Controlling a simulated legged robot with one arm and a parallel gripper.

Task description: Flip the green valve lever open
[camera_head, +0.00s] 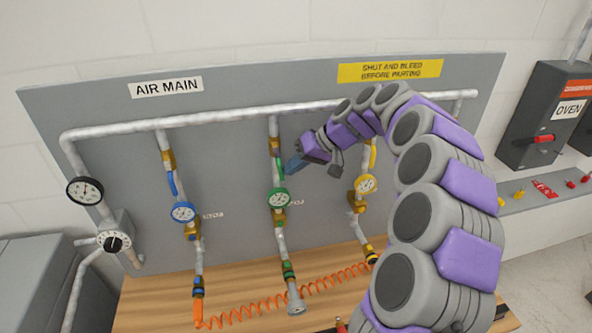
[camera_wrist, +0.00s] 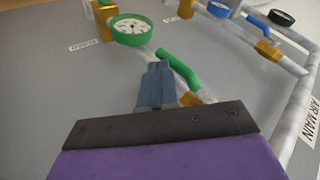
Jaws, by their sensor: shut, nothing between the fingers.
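The green valve lever (camera_head: 280,166) is on the middle drop pipe of the grey panel, above the green-rimmed gauge (camera_head: 278,200). In the head view it lies roughly along its pipe. My gripper (camera_head: 292,165) is just right of the lever, its blue fingers shut and empty. In the wrist view the green lever (camera_wrist: 179,68) runs at a slant right beside the closed fingertips (camera_wrist: 156,66). I cannot tell whether they touch. The green gauge (camera_wrist: 132,30) shows beyond the fingertips. The valve body is partly hidden behind the fingers.
A blue lever (camera_head: 172,183) and blue gauge (camera_head: 183,212) are on the left pipe. A yellow lever (camera_head: 373,154) and yellow gauge (camera_head: 366,184) are on the right pipe, close to my arm. An orange coiled hose (camera_head: 245,315) lies on the wooden bench below.

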